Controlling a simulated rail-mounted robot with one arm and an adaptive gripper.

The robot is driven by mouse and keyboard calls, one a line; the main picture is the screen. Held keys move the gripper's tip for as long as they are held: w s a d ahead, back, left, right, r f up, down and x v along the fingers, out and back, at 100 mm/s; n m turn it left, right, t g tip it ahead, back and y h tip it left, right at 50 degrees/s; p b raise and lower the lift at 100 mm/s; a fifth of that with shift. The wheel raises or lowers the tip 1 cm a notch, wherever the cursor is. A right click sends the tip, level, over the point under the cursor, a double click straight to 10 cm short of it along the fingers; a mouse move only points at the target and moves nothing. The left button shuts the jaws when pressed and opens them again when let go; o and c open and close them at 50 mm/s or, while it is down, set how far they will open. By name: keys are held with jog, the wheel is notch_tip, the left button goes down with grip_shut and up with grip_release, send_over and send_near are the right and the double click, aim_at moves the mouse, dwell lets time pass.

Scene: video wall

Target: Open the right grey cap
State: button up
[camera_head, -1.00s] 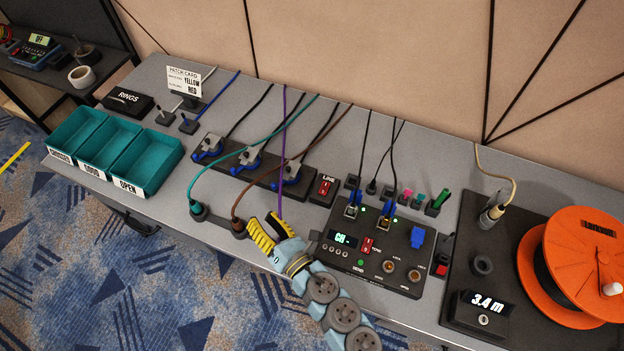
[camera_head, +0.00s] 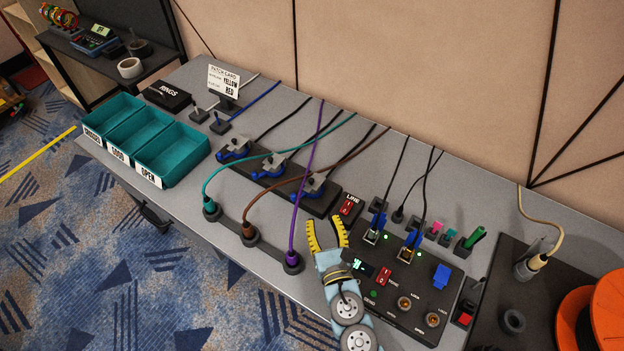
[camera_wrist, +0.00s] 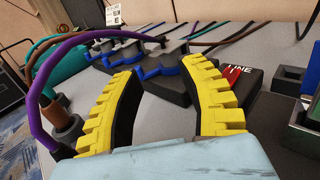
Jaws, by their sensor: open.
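Three grey caps with blue levers sit in a row on a black strip. The right grey cap (camera_head: 316,184) is at the strip's right end, beside the LINE switch; it looks closed. My gripper (camera_head: 328,230) has yellow ribbed fingers and is open and empty, in front of that cap and apart from it. In the wrist view the right cap (camera_wrist: 171,51) and its blue lever (camera_wrist: 178,68) show beyond and between my fingers (camera_wrist: 163,75).
A purple cable (camera_head: 302,200) stands in the front socket strip (camera_head: 270,252), left of my gripper, beside brown and teal cables. The red LINE switch (camera_head: 351,205) is close by. A black control panel (camera_head: 385,310) is at the right. Teal bins (camera_head: 170,155) are left.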

aim_at(312, 182)
jog(key=b+x, duration=0.1)
jog(key=x, duration=1.3)
grip_shut()
